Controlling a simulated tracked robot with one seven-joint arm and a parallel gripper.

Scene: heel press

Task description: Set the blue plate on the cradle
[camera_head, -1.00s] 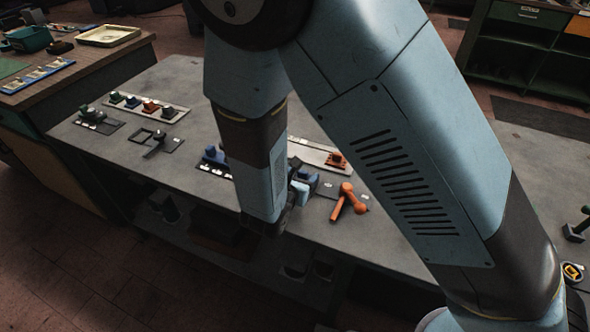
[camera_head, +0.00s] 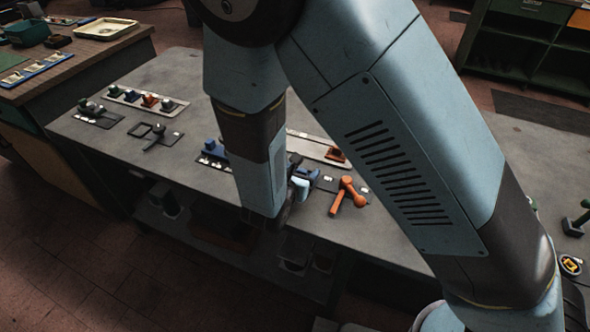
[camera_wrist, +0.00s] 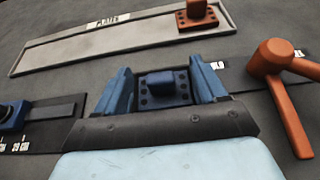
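The blue plate (camera_wrist: 180,97) is dark blue, with rows of small holes and a raised knob. In the wrist view it lies between the two light-blue fingers of my gripper (camera_wrist: 163,84). The fingers stand apart, with a clear gap on each side of the knob. Whether they touch the plate's edges is hard to tell. The plate appears over a dark labelled base (camera_wrist: 236,78), beside an orange lever (camera_wrist: 283,85). Its lower edge is hidden by my gripper. In the head view my gripper (camera_head: 300,184) is low over the bench, left of the lever; my arm hides much there.
A long pale tray (camera_wrist: 110,42) labelled for plates lies behind, with an orange plate (camera_wrist: 197,14) at its right end. Another dark base with a blue part (camera_wrist: 14,115) is at left. Another tray (camera_head: 178,107) of coloured plates sits farther left on the bench.

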